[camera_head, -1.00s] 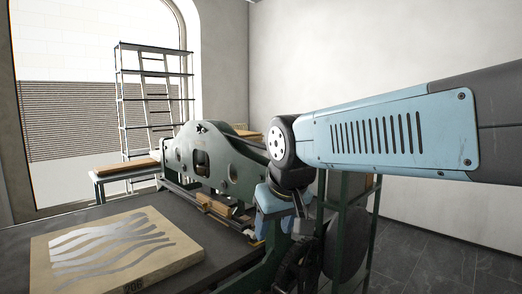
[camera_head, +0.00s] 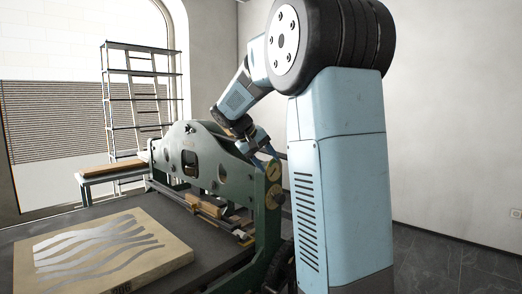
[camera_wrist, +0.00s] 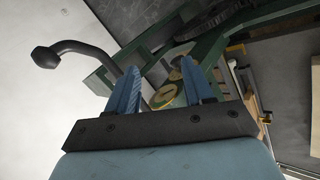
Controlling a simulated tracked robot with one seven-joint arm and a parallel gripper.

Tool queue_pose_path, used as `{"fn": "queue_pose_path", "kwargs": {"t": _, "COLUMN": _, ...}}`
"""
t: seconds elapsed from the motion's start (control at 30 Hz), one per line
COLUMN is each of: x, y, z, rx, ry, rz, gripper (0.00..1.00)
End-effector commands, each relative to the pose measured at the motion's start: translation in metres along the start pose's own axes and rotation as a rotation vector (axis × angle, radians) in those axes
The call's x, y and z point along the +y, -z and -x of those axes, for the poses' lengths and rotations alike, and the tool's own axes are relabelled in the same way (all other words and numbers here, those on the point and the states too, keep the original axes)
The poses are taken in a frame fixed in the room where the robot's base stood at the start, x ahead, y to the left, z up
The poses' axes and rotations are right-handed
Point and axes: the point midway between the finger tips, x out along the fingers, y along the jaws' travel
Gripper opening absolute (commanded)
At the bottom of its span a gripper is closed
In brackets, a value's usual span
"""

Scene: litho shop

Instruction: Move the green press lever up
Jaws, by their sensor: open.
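The green press (camera_head: 228,172) stands at the end of the dark press bed, and its green frame also shows in the wrist view (camera_wrist: 205,50). In the wrist view a dark bent lever (camera_wrist: 88,48) with a round knob reaches out to the left of my gripper. Its inner end passes behind the left finger, so I cannot see where it joins. In the head view my gripper (camera_head: 266,152) is close to the press's near end.
A printing stone (camera_head: 100,252) with grey wavy marks lies on the dark bed (camera_head: 205,268). A metal shelf rack (camera_head: 140,90) stands by the window, with a low bench (camera_head: 112,175) before it. The wall and dark floor at right look clear.

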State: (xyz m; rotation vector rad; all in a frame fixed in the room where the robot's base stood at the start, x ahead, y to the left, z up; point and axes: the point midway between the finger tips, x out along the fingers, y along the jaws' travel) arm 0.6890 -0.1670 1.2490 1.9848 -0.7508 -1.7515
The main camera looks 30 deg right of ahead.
Motion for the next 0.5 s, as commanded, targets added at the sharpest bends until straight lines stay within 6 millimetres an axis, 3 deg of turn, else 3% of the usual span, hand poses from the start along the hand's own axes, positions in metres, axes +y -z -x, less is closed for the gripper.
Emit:
{"fn": "queue_pose_path", "kwargs": {"t": 0.1, "x": 0.003, "y": 0.037, "z": -0.013, "rx": -0.026, "ry": -0.102, "rz": 0.005, "gripper": 0.52}}
{"fn": "queue_pose_path", "kwargs": {"t": 0.5, "x": 0.003, "y": 0.15, "z": -0.043, "rx": -0.063, "ry": -0.479, "rz": 0.006, "gripper": 0.52}}
